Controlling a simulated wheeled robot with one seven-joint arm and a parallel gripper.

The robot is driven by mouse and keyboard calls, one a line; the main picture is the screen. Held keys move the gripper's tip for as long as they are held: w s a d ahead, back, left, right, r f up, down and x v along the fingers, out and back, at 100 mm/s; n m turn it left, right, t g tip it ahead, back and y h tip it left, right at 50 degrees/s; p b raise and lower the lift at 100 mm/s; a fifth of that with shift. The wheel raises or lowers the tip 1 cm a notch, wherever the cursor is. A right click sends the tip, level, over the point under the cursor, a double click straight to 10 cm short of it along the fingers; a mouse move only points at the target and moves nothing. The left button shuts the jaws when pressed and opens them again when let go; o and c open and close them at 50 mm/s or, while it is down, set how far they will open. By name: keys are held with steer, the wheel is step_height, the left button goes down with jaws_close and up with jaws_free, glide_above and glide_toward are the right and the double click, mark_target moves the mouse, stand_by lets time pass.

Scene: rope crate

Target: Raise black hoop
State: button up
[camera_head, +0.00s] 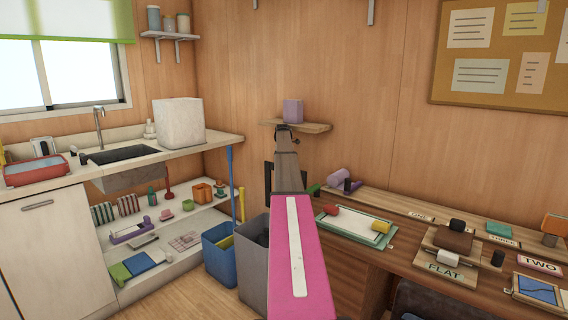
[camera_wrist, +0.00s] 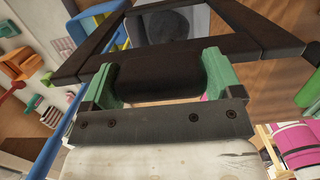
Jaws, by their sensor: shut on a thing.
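The black hoop (camera_wrist: 75,66) is a dark angular frame that runs across the wrist view, with sides leading up and away. My gripper (camera_wrist: 160,78) has green fingers shut on the hoop's thick dark bar, one finger at each side. In the head view a dark upright piece, seemingly part of the hoop (camera_head: 268,178), shows just left of my arm, above the grey bin.
The grey bin (camera_head: 252,270) stands on the floor beside a blue bin (camera_head: 216,260). A wooden desk (camera_head: 395,255) with boards and small objects is at the right. A counter with a sink (camera_head: 125,155) is at the left. A small wall shelf (camera_head: 315,127) holds a purple block.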

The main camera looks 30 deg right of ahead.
steer(key=o, duration=1.1)
steer(key=shift+d+f, duration=0.1)
steer(key=s+a+f+t+h, duration=0.1)
steer(key=s+a+f+h, duration=0.2)
steer(key=a, duration=0.5)
steer(key=s+a+f+t+h, duration=0.1)
steer(key=s+a+f+h, duration=0.2)
steer(key=a+f, duration=0.3)
steer(key=s+a+f+t+h, duration=0.1)
steer(key=s+a+f+h, duration=0.2)
steer(key=a, duration=0.9)
steer(key=shift+s+a+f, duration=0.15)
steer(key=shift+s+f, duration=0.1)
steer(key=shift+f, duration=0.65)
